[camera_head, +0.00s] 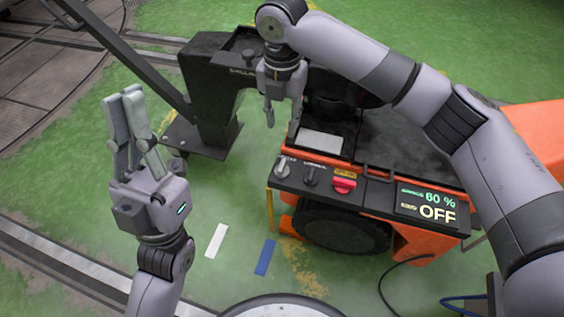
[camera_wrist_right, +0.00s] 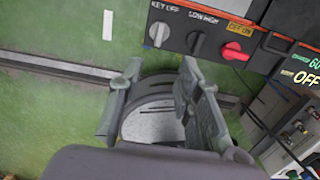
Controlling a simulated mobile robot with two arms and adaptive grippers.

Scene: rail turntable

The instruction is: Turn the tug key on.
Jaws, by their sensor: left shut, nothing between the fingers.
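The key switch (camera_head: 282,168) is a light grey knob at the left end of the orange tug's dark control panel (camera_head: 340,190). In the right wrist view the knob (camera_wrist_right: 158,35) sits below a "KEY OFF" label. The panel's display (camera_head: 428,205) reads 60 % and OFF. My right gripper (camera_head: 282,120) is open and empty, pointing down, above and behind the knob in the head view. In the right wrist view its fingers (camera_wrist_right: 158,75) are apart, below the knob and not touching it. My left gripper (camera_head: 122,95) is shut and empty, pointing up, left of the tug.
Beside the key are a dark knob (camera_head: 311,175) marked LOW HIGH and a red knob (camera_head: 343,183) marked OFF ON. A black post (camera_head: 212,100) with a bar stands behind on the left. White (camera_head: 216,241) and blue (camera_head: 265,257) strips mark the green floor.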

